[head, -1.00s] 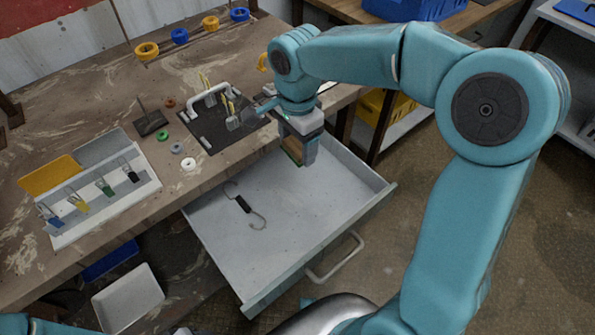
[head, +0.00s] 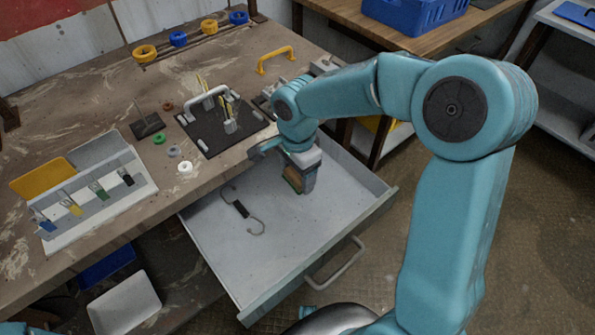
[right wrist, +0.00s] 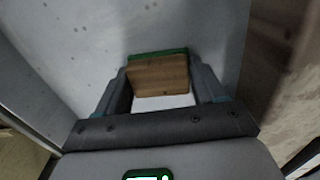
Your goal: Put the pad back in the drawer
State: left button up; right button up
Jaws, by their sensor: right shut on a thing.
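The pad (right wrist: 158,76), a wood-brown block with a green layer on one side, is between the fingers of my right gripper (right wrist: 163,92) in the right wrist view. In the head view the pad (head: 292,180) shows at the fingertips of my right gripper (head: 300,184), which is shut on it. The open drawer (head: 225,282) is pale grey inside, and my right gripper is over its right back part. I cannot tell whether the pad touches the drawer floor. My left gripper is not in view.
The drawer handle (head: 336,266) sticks out in front. On the workbench (head: 70,115) above stand a black board (head: 205,142) with a white handle and a clip rack (head: 100,200). The drawer's front middle is clear.

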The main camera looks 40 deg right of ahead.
jog(key=shift+f, duration=0.25)
jog(key=o, duration=1.2)
jog(key=shift+r, duration=0.2)
notch_tip(320, 180, up, 16)
jog(key=p, duration=0.3)
jog(key=shift+s+d+r, duration=0.15)
jog(key=shift+d+r, duration=0.1)
jog(key=shift+d, duration=0.05)
